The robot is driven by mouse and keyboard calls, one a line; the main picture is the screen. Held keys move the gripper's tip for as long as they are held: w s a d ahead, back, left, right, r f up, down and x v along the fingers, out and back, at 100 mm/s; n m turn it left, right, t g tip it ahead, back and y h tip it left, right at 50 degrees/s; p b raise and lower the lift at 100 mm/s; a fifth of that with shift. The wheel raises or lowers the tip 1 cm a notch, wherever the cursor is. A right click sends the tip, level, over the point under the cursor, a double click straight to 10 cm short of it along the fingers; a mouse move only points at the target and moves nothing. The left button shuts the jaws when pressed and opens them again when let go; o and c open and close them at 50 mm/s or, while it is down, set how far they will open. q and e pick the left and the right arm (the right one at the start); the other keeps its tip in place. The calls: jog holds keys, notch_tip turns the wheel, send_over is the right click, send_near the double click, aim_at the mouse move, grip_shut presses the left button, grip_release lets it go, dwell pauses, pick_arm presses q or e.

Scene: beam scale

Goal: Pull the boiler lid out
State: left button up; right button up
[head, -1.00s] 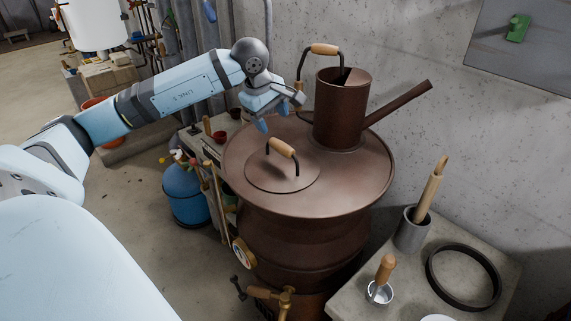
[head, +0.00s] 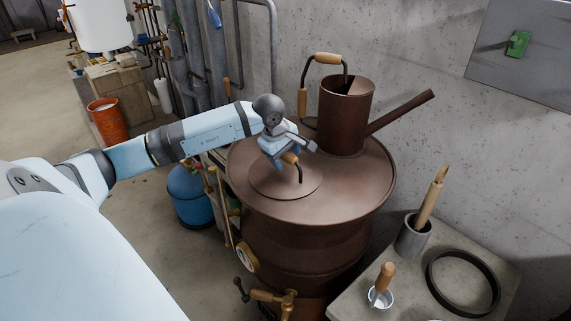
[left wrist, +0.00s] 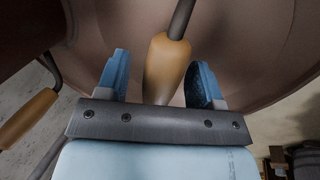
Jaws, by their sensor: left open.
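The brown boiler (head: 315,235) stands in the middle of the head view. Its round lid (head: 310,188) lies flat on the boiler top. The lid carries an arched handle with a wooden grip (head: 290,159). My left gripper (head: 291,163) is open at this handle and partly covers it in the head view. In the left wrist view, the wooden grip (left wrist: 166,66) shows between the two blue fingers of the gripper (left wrist: 162,80), with a gap visible on both sides. My right gripper is in neither view.
A brown watering can (head: 345,112) stands on the boiler top behind the lid, its spout pointing right. A grey table (head: 400,300) at the lower right holds a black ring (head: 430,280), a grey cup and a wooden-handled tool. Grey pipes and a wall stand behind.

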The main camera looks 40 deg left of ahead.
pick_arm(q)
jog(key=shift+c, duration=0.4)
grip_shut()
jog(key=shift+r, duration=0.1)
jog(key=shift+a+r, duration=0.1)
jog(key=shift+r, duration=0.35)
notch_tip(320, 180, up, 19)
jog(key=b, duration=0.2)
dwell(0.3)
